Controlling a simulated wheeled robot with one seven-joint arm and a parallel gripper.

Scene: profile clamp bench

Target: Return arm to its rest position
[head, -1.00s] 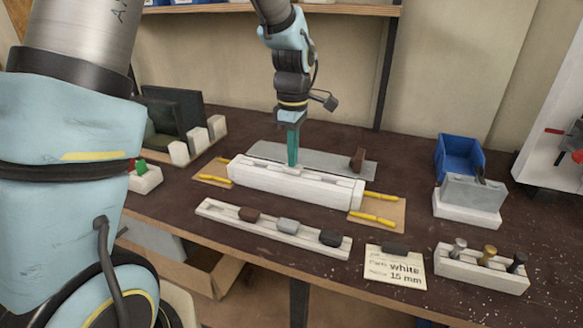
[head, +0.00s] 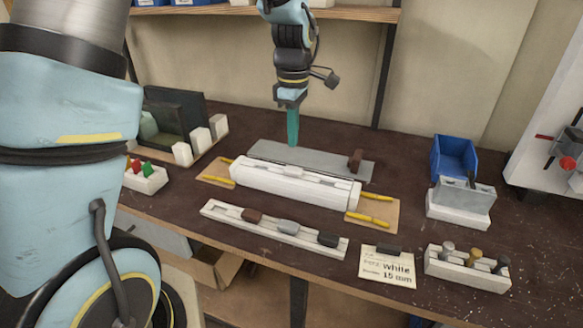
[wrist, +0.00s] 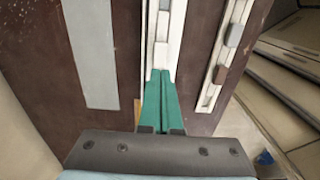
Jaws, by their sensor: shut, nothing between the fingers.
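My gripper (head: 292,127) hangs above the back of the bench in the head view, with its teal fingers pointing down. The fingers are shut together and empty. In the wrist view the gripper (wrist: 165,85) shows as two teal fingers side by side. The white profile block (head: 294,190) lies on the bench, in front of the fingers in the head view. A grey plate (head: 300,156) lies behind it. The height of the fingertips above the plate is hard to tell.
A white rail with several coloured pieces (head: 272,234) lies in front. A card (head: 387,268) reads "white 15 mm". A blue bin (head: 455,157), a grey block on a white base (head: 461,203) and a peg holder (head: 468,268) stand at right. A shelf (head: 350,14) crosses above.

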